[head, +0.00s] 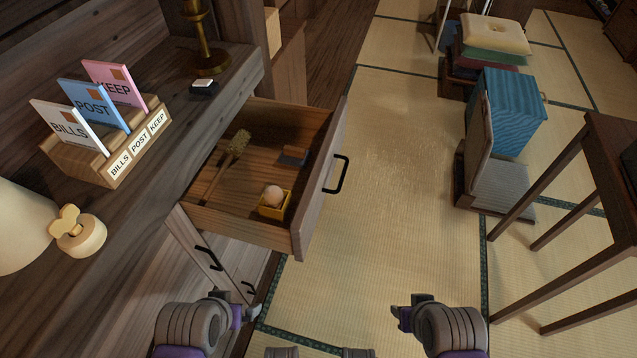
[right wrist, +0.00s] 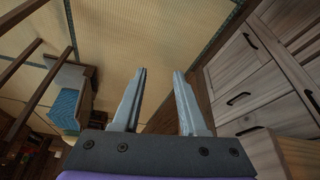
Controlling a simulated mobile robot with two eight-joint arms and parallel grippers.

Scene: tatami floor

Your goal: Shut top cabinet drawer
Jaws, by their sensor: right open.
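The top cabinet drawer (head: 318,190) stands pulled far out of the wooden cabinet (head: 225,85) in the head view. Its front has a black handle (head: 338,174). Inside lie a brush (head: 236,145), a small dark-and-brown block (head: 293,155) and a yellow box (head: 275,203) with a round pale object in it. My left gripper (head: 250,312) is below the drawer's near side, apart from it; its jaw opening is not clear. My right gripper (head: 402,317) is right of and below the drawer front, touching nothing. In the right wrist view its fingers (right wrist: 160,72) are apart and empty.
A letter rack (head: 110,150), a lamp (head: 22,225) and a brass stand (head: 205,45) are on the cabinet top. Lower fronts with handles (head: 208,257) are below the drawer. A dark table (head: 610,160) and a cushioned chair (head: 500,180) stand right. Tatami between is clear.

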